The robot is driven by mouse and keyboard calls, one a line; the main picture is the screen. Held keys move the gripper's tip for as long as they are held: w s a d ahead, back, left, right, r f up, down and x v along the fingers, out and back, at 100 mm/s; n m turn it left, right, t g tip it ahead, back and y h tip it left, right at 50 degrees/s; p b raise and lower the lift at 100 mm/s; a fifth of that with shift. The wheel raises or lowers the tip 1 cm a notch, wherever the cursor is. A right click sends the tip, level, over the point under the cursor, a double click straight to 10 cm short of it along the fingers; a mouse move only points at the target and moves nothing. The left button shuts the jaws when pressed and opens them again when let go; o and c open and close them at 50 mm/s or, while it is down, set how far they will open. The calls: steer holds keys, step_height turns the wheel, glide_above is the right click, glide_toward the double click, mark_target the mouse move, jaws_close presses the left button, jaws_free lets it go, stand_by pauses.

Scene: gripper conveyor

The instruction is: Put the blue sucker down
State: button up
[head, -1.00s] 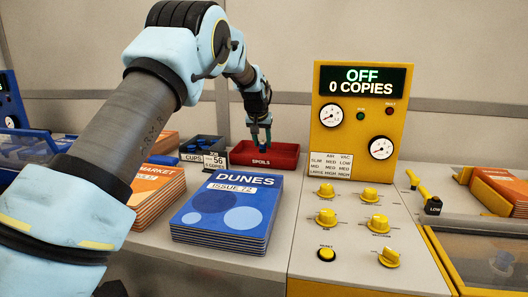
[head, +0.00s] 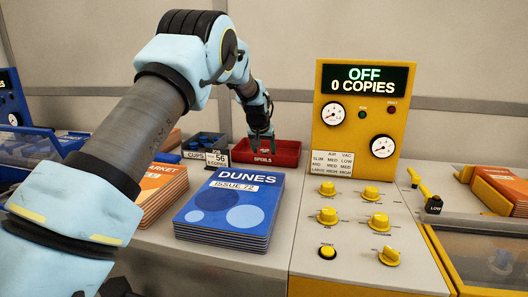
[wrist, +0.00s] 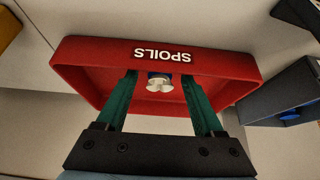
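My gripper (head: 262,136) hangs over the red SPOILS tray (head: 290,156) at the back of the counter. In the wrist view its two green fingers (wrist: 159,76) are spread apart, reaching down into the tray (wrist: 85,70). The sucker (wrist: 160,84), pale with a bit of blue, sits between the fingertips inside the tray. There is a gap between it and each finger. Most of its blue part is hidden by its pale part, and I cannot make it out clearly in the head view.
A dark CUPS bin (head: 205,143) with blue pieces stands left of the tray. A stack of blue DUNES magazines (head: 228,212) lies in front. The yellow control panel (head: 361,110) reads OFF, 0 COPIES, and rises at the right.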

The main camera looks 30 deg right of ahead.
steer(key=shift+r, duration=0.2)
steer(key=b+v, duration=0.2)
steer(key=v, duration=1)
steer(key=shift+b, duration=0.4)
